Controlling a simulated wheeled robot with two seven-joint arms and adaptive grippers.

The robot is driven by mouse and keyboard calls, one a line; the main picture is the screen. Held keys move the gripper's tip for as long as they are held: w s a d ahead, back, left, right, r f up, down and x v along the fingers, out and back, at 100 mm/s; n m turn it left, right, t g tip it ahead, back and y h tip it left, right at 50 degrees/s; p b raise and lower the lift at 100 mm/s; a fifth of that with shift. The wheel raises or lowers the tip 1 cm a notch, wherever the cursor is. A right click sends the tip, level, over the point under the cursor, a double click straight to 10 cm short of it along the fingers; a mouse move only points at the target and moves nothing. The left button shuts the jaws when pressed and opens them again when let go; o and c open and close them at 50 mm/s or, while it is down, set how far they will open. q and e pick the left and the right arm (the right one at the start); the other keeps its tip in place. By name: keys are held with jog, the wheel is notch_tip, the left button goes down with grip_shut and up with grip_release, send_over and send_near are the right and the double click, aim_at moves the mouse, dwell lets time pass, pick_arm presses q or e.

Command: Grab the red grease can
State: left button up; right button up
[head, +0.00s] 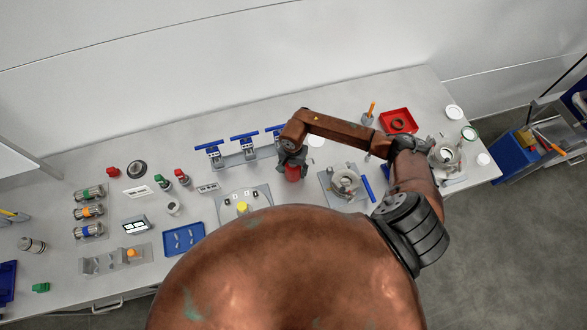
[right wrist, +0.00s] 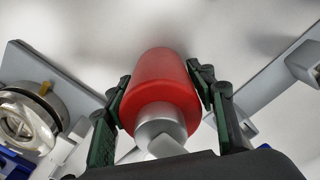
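The red grease can (head: 292,173) stands near the middle of the grey table in the head view, partly hidden by my right gripper (head: 291,158). In the right wrist view, the can (right wrist: 161,85) is a red cylinder with a silver neck facing the camera. My right gripper (right wrist: 160,92) has one dark finger on each side of it. Both fingers appear to press against its sides, so the gripper looks shut on it. My left gripper is in neither view.
Blue-handled valves (head: 244,138) stand close behind and left of the can. A metal device on a plate (head: 344,182) is to its right. A red tray (head: 397,121) lies farther right, a blue tray (head: 183,239) to the left.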

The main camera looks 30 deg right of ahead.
jog(key=c, duration=0.9)
jog(key=shift+c, duration=0.4)
jog(key=shift+r, duration=0.1)
